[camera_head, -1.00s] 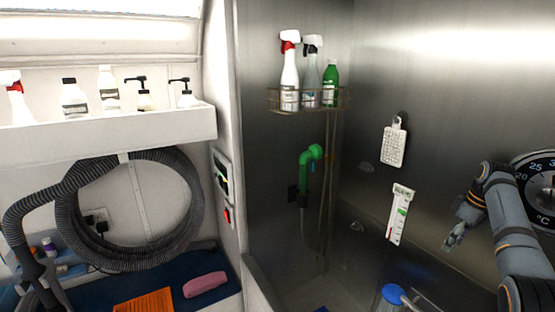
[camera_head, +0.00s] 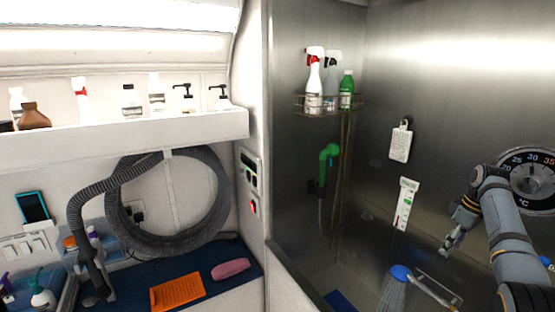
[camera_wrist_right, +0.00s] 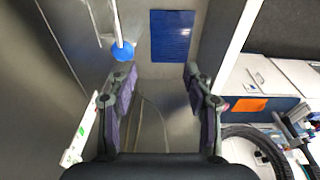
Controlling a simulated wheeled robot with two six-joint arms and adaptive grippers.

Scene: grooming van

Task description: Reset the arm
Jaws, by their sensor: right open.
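My right arm comes in from the right in the head view, with its right gripper (camera_head: 452,241) in front of the steel wall below the dial. In the right wrist view the same gripper (camera_wrist_right: 158,82) has its two fingers wide apart, with nothing between them. It is open and empty, above the steel tub area. My left gripper does not show in either view.
A blue shower head (camera_head: 401,273) sprays water below my right gripper. A round dial (camera_head: 530,180) and a white strip (camera_head: 406,204) hang on the steel wall. A wire basket (camera_head: 328,104) holds spray bottles. A grey hose (camera_head: 222,200) hangs left, above an orange mat (camera_head: 177,291).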

